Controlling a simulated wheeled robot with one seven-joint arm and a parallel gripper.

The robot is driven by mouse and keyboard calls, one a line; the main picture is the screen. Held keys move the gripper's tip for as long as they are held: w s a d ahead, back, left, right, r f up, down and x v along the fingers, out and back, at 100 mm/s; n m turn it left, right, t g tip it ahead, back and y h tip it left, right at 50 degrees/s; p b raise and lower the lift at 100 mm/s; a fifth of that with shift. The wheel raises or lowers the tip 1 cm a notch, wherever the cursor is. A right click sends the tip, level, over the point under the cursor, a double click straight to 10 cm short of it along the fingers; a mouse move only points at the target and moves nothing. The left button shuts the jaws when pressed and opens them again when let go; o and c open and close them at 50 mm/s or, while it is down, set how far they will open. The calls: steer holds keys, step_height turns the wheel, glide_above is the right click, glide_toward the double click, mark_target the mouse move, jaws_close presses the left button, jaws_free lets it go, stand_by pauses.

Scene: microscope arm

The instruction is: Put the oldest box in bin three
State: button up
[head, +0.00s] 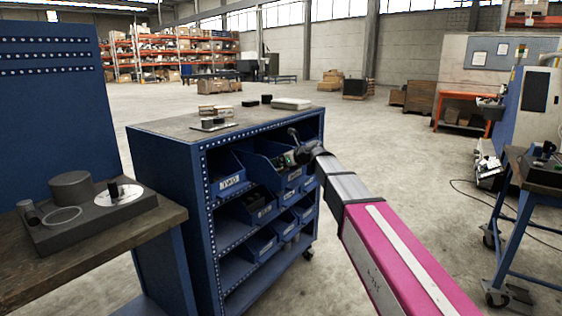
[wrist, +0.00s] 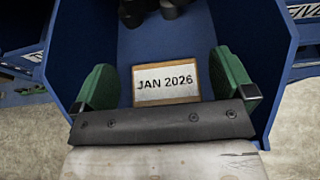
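A small box (wrist: 165,86) with a tan edge and a white label reading "JAN 2026" lies in a blue bin (wrist: 277,60) in the wrist view. My gripper (wrist: 166,82) is open, with one green finger on each side of the box and a visible gap on both sides. In the head view my gripper (head: 287,158) reaches into a bin in the top row of a blue shelf unit (head: 165,170). The bin to its left (head: 230,182) reads "TWO". I cannot clearly read the label of the bin under my gripper or see which bin is three.
Dark objects (wrist: 150,10) sit at the far end inside the bin. More bins (head: 262,245) fill the lower rows. Small tan boxes (head: 214,111) and a pale case (head: 291,104) stand on the unit's top.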

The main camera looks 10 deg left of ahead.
steer(key=shift+r, duration=0.15)
steer(key=r+v, duration=0.1)
steer(key=v, duration=1.1)
steer(key=s+d+f+n+g+h, duration=0.1)
steer(key=s+d+f+n+h, duration=0.15)
steer(key=d+f, duration=0.4)
steer(key=s+d+f+n+h, duration=0.15)
steer(key=d+f+n, duration=0.25)
steer(key=f, duration=0.5)
steer(key=s+d+f+n+g+h, duration=0.1)
steer(key=s+d+f+n+h, duration=0.1)
steer(key=d+f+n, duration=0.45)
steer(key=s+d+f+n+g+h, duration=0.3)
steer(key=s+d+f+n+h, duration=0.3)
steer(key=s+d+f, duration=0.8)
steer(key=d+f+n, duration=0.3)
steer(key=f, duration=0.1)
steer(key=shift+s+f+n+h, duration=0.15)
steer(key=shift+f+n+h, duration=0.1)
steer(key=shift+n+h, duration=0.05)
